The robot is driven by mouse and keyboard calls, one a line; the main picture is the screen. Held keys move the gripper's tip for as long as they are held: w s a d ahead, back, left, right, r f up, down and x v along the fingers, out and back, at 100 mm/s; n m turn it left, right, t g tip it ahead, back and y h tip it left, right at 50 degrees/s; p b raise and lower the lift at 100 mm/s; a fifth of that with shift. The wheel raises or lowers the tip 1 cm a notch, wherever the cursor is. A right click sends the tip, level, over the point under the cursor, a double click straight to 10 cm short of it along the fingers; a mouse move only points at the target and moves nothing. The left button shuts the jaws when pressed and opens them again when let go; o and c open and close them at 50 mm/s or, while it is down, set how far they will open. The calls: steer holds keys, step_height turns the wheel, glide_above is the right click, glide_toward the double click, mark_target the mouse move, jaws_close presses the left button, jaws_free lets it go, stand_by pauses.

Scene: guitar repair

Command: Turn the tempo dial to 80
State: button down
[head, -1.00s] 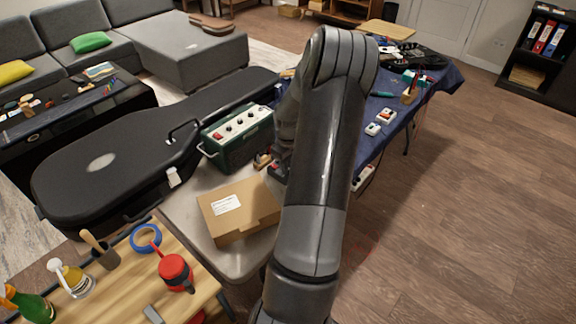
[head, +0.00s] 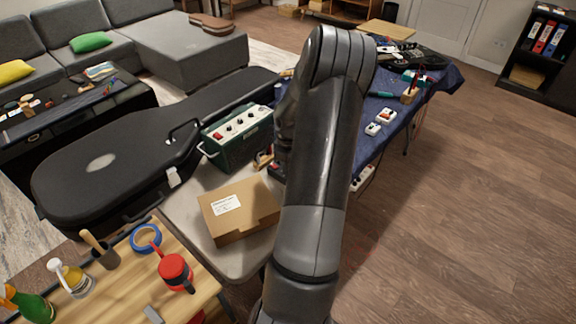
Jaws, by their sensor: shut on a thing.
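I cannot make out a tempo dial or its numbers in the head view. A green box-shaped unit (head: 238,141) with several small knobs on its top panel stands left of my arm, and no marking on it is legible. A small dark object (head: 277,171) shows only in part at the left edge of my arm, so I cannot tell what it is. My arm fills the middle of the view and hides my gripper and whatever is at its jaws.
A cardboard box (head: 238,209) sits on a pale table. A black guitar case (head: 105,160) lies to the left. A blue-covered bench (head: 440,85) holds small devices. The floor at right is clear.

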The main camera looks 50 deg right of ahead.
steer(key=c, duration=1.3)
jaws_free()
step_height(320, 180, up, 11)
steer(key=shift+f, duration=0.1)
